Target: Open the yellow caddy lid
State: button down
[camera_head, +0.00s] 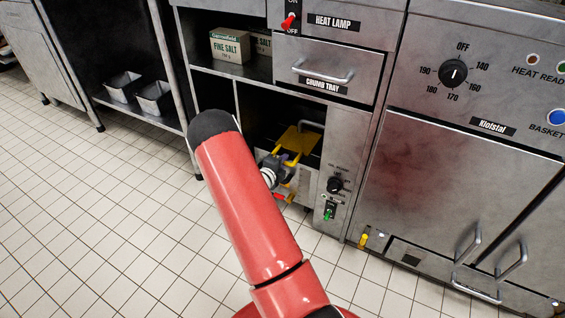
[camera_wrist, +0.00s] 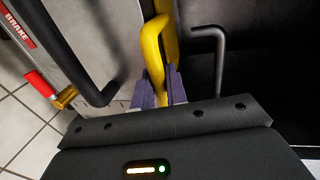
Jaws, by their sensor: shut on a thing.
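The yellow caddy lid (camera_head: 300,139) shows in the head view inside the lower opening of the steel cabinet, partly hidden by my gripper and arm. It looks tilted, but its exact angle is hard to tell. In the wrist view a yellow bent bar (camera_wrist: 153,45), which I take as the lid's handle, runs down between my fingers. My gripper (camera_wrist: 159,92) has purple fingertips shut on this bar. In the head view my gripper (camera_head: 277,163) is at the front of the opening, at the lid's near side. The caddy body is mostly hidden.
A dark bent bar (camera_wrist: 75,50) stands left of my gripper, near a red-handled yellow valve (camera_wrist: 66,97). A thin grey bent rod (camera_wrist: 221,50) is close on the right. A knob panel (camera_head: 335,185) borders the opening; the crumb tray drawer (camera_head: 325,72) is above. Tiled floor is clear at left.

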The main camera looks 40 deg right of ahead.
jog(key=shift+a, duration=0.1)
jog(key=f+p+v, duration=0.2)
jog(key=p+v, duration=0.1)
jog(key=v, duration=0.8)
jog(key=shift+s+a+f, duration=0.2)
jog(key=shift+s+a, duration=0.15)
jog(key=shift+a, duration=0.2)
jog(key=c, duration=1.5)
grip_release()
jog(key=p+v, duration=0.1)
jog(key=v, duration=0.6)
jog(key=shift+s+a, duration=0.15)
jog(key=shift+a, duration=0.2)
jog(key=shift+r, duration=0.1)
